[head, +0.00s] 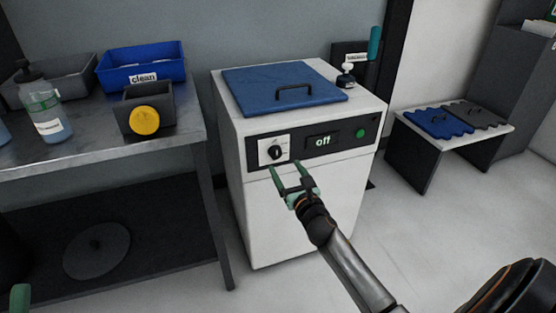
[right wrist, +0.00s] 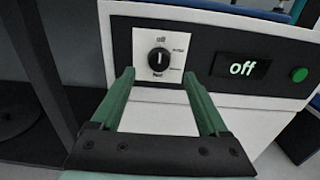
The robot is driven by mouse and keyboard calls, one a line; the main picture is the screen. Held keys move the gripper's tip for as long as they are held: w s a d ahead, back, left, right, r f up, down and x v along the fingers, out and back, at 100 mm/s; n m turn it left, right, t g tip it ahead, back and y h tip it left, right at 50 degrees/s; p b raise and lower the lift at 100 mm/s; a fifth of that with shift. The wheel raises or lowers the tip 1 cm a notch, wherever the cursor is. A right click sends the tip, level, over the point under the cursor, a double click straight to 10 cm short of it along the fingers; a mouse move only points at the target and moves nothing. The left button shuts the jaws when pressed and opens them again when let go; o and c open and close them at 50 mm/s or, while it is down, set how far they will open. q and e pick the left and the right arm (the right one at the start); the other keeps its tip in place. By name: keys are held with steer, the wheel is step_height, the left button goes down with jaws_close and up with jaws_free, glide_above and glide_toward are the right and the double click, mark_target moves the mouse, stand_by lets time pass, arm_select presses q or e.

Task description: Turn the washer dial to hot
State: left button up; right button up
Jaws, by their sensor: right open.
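The washer (head: 255,205) is a white box with a blue lid and a black front panel. Its dial (head: 275,152) is a black knob on a white plate; it also shows in the right wrist view (right wrist: 159,59). The knob's white mark points up, toward the label that seems to read "off". Smaller labels lie right of and below it. The display (head: 322,141) reads "off". My right gripper (head: 286,167) is open and empty, just in front of and slightly below the dial, apart from it. A green tip of my left gripper (head: 20,297) shows at the lower left edge.
A metal table (head: 100,153) at left holds a blue "clean" bin (head: 140,68), a grey bin with a yellow disc, and a bottle. A green button (head: 360,133) is on the panel's right. A small bottle stands on the washer's back corner. A low bench is at right.

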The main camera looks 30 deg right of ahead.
mark_target(277, 154)
steer(key=shift+b+x, duration=0.75)
steer(key=shift+x, duration=2.45)
steer(key=shift+a, duration=0.1)
steer(key=shift+c, duration=0.2)
jaws_close()
